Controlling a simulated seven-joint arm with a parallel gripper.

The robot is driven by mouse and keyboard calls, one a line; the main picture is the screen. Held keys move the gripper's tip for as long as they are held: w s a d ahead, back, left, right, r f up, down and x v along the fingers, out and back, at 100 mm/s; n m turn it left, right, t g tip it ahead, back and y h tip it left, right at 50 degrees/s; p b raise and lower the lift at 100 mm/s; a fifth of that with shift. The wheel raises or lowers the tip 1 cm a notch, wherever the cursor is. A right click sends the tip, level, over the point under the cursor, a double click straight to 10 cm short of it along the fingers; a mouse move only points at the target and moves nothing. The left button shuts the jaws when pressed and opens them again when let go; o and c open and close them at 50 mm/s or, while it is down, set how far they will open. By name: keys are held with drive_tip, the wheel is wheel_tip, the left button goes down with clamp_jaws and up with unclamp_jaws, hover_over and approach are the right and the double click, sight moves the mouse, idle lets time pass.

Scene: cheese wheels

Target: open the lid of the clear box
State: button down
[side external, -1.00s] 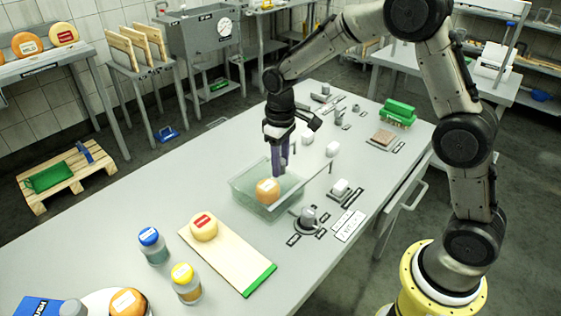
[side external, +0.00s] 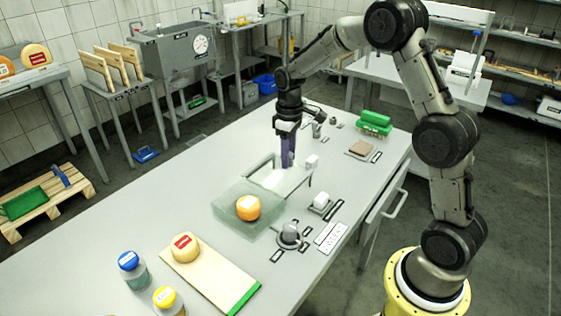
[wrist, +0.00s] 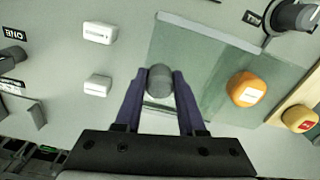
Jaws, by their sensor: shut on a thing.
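The clear box (side external: 228,216) stands on the table with an orange cheese wheel (side external: 248,207) inside; its greenish shape and the cheese also show in the wrist view (wrist: 215,75). A pale, clear-looking lid frame (side external: 262,166) lies beyond the box toward the back right, offset from it, with the cheese side uncovered. My gripper (side external: 288,163) points down over this frame. In the wrist view my gripper (wrist: 160,85) has its two purple fingers on either side of a round grey knob (wrist: 160,80), shut on it. How the lid rests on the box is hard to tell.
A yellow cheese (side external: 185,247) sits on a wooden board (side external: 215,277) in front. A grey dial (side external: 290,234) and white blocks (side external: 320,202) are right of the box. Green-topped blocks (side external: 374,122) stand farther back.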

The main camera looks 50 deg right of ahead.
drive_tip(key=shift+w+r, duration=0.1)
drive_tip(key=c, duration=0.5)
unclamp_jaws()
wheel_tip(320, 180, up, 14)
idle(0.3)
